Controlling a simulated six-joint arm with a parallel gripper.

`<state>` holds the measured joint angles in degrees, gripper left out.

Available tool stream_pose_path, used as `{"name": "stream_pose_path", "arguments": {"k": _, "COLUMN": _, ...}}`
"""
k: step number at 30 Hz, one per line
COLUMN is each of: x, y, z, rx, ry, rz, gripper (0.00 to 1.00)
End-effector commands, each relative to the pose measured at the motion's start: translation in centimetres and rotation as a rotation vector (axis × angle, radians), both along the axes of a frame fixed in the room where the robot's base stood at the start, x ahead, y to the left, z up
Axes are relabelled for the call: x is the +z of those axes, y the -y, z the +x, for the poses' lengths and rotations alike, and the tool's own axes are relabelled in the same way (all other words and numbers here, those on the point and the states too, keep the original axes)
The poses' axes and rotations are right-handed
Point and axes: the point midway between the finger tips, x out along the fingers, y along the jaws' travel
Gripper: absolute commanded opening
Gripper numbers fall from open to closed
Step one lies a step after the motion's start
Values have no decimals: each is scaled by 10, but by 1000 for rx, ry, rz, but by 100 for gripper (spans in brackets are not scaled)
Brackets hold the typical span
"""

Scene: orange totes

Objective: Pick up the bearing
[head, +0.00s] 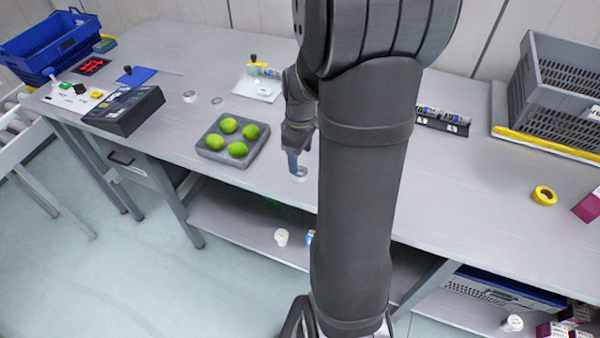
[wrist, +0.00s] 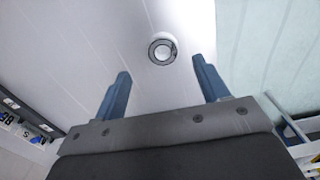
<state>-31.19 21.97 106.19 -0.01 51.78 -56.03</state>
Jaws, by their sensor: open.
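A small ring-shaped metal bearing (wrist: 162,51) lies flat on the grey table. In the wrist view it is just past the fingertips, between their lines. In the head view the bearing (head: 301,173) is directly below my gripper (head: 298,160), near the table's front edge. My gripper also shows in the wrist view (wrist: 160,78), with two blue fingers spread apart and nothing between them. Two similar small rings (head: 190,96) lie farther back on the table to the left. My arm hides part of the table to the right.
A grey tray with several green limes (head: 233,139) stands just left of my gripper. A black box (head: 124,110) and blue crate (head: 48,46) are farther left. A yellow tape roll (head: 544,195) and grey crate (head: 556,85) are right.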

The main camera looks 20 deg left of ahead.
Motion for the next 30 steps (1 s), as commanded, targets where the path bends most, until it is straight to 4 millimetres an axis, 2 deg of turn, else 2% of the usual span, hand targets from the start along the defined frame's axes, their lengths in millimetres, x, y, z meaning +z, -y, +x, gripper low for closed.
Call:
{"name": "stream_pose_path", "arguments": {"k": 10, "x": -45, "y": 0, "z": -4, "rx": 0, "ry": -3, "rz": -2, "gripper": 67}}
{"name": "stream_pose_path", "arguments": {"k": 13, "x": -51, "y": 0, "z": -4, "rx": 0, "ry": -2, "rz": -1, "gripper": 67}}
{"name": "stream_pose_path", "arguments": {"k": 20, "x": -52, "y": 0, "z": -4, "rx": 0, "ry": -1, "rz": -1, "gripper": 67}}
{"name": "stream_pose_path", "arguments": {"k": 28, "x": -51, "y": 0, "z": -4, "rx": 0, "ry": -1, "rz": 0, "gripper": 17}}
{"name": "stream_pose_path", "arguments": {"k": 30, "x": -51, "y": 0, "z": -4, "rx": 0, "ry": -1, "rz": 0, "gripper": 17}}
